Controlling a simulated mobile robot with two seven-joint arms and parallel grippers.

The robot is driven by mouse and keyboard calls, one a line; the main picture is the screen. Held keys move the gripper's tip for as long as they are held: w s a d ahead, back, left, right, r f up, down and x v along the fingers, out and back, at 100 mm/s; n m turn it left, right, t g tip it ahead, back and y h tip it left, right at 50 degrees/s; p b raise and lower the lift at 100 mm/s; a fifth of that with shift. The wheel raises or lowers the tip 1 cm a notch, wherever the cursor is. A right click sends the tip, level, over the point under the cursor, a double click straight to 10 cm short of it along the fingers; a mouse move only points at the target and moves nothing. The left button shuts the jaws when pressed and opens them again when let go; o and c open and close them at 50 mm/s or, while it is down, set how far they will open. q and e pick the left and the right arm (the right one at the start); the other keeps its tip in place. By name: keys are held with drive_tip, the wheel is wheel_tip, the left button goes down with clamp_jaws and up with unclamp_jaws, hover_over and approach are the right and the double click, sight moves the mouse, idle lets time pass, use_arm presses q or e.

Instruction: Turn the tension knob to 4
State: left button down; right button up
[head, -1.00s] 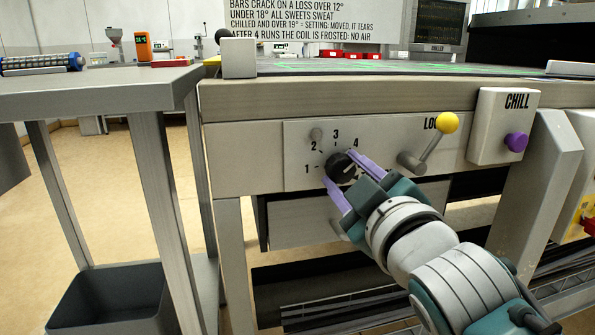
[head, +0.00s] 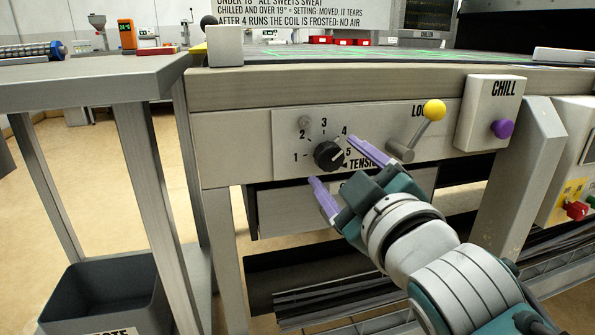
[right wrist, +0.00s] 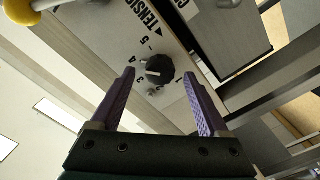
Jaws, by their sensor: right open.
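The black tension knob (head: 328,155) sits on a pale dial plate with marks 1 to 5, on the front of the machine. Its white pointer line slants to the upper right, toward the 4 and 5 side; I cannot tell the exact mark. My right gripper (head: 332,161) is open, its purple fingers apart, in front of and to the lower right of the knob. In the right wrist view the knob (right wrist: 158,69) shows between and beyond the fingertips, with nothing held. My left gripper is not in view.
A yellow-tipped lever (head: 434,110) and a CHILL box with a purple button (head: 502,129) are right of the dial. A drawer (head: 290,208) is below it. A side table (head: 100,85) stands at left, with a grey bin (head: 105,295) beneath.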

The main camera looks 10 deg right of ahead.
drive_tip(key=s+p, duration=0.1)
drive_tip(key=s, duration=0.7)
drive_tip(key=shift+s+p, duration=0.15)
drive_tip(key=shift+p, duration=0.2)
drive_tip(key=shift+d, duration=0.1)
